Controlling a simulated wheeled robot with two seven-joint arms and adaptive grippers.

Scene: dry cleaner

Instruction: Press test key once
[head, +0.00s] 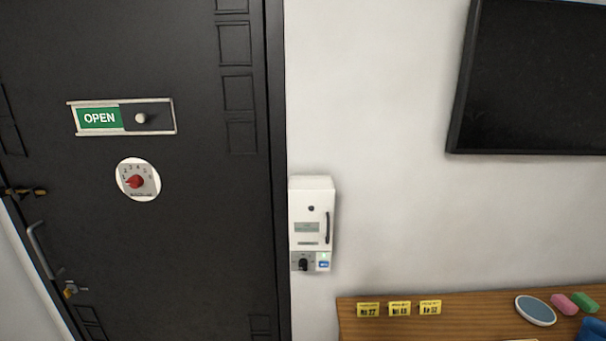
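A white wall box (312,212) is fixed to the wall just right of the black door. It has a small display (306,227), a dark handle on its right side and a grey lower panel. On that panel are a black knob (303,264) and a small blue key (323,265). The key's lettering is too small to read, so I cannot tell if it is marked as a test key. A small greenish light shows just above it. Neither of my grippers is in view, and nothing covers the box.
The black door (200,230) carries an OPEN slider sign (100,118), a red dial (135,181) and a handle (40,250). A wooden surface (460,320) at lower right holds several yellow tags and an oval blue-grey disc (535,310). A dark screen (540,75) hangs above.

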